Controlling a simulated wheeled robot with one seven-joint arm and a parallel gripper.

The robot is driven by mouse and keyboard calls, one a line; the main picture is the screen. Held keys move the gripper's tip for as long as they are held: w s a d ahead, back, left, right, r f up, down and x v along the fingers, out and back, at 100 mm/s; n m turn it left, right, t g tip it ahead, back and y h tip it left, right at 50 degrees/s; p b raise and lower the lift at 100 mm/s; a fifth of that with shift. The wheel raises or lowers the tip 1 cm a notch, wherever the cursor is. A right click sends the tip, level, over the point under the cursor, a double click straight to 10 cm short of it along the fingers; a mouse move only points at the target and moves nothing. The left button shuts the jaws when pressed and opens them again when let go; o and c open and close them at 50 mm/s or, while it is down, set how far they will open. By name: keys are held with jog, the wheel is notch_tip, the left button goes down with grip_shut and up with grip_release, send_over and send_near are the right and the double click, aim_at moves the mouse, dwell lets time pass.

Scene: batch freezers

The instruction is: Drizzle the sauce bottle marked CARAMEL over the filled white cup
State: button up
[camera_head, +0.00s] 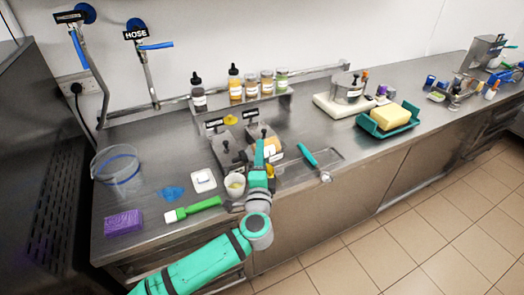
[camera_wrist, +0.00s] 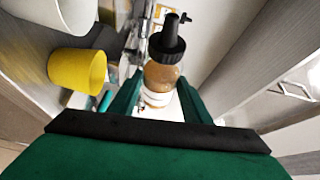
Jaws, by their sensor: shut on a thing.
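My gripper (camera_wrist: 158,108) is shut on a sauce bottle (camera_wrist: 162,76) with a black nozzle cap, amber contents and a white label band. The label's wording cannot be read. In the head view my gripper (camera_head: 262,160) is over the front of the counter, and the bottle is mostly hidden there. The white cup (camera_head: 235,187) stands on the counter just left of my gripper, with pale yellow contents. In the wrist view a yellow cup-shaped thing (camera_wrist: 78,70) shows at left; I cannot tell what it is.
A green-handled brush (camera_head: 194,209) and a white scale-like pad (camera_head: 203,181) lie left of the cup. Metal machines with labels (camera_head: 228,150) stand behind it. A teal-handled tool (camera_head: 308,157) lies right.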

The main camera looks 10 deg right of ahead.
jog(key=shift+a+f+n+t, duration=0.1)
jog(key=shift+f+n+t, duration=0.4)
jog(key=shift+n, duration=0.4)
jog(key=shift+s+a+r+n+t+y, duration=0.1)
jog(key=shift+a+r+n+t+y, duration=0.35)
jog(key=shift+n, duration=0.5)
jog(key=shift+s+a+r+n+t+y, duration=0.15)
jog(key=shift+r+n+t, duration=0.15)
jog(key=shift+r+n, duration=0.55)
jog(key=shift+s+a+r+n+t+y, duration=0.1)
jog(key=shift+a+r+n+t+y, duration=0.2)
jog(key=shift+n, duration=0.8)
jog(key=shift+s+d, duration=0.1)
jog(key=m+g+h, duration=0.1)
jog(key=m, duration=0.1)
jog(key=shift+r+m, duration=0.15)
jog(key=shift+m, duration=0.25)
jog(key=shift+m+g+h, duration=0.3)
jog(key=shift+m+g, duration=0.05)
jog(key=shift+m, duration=0.65)
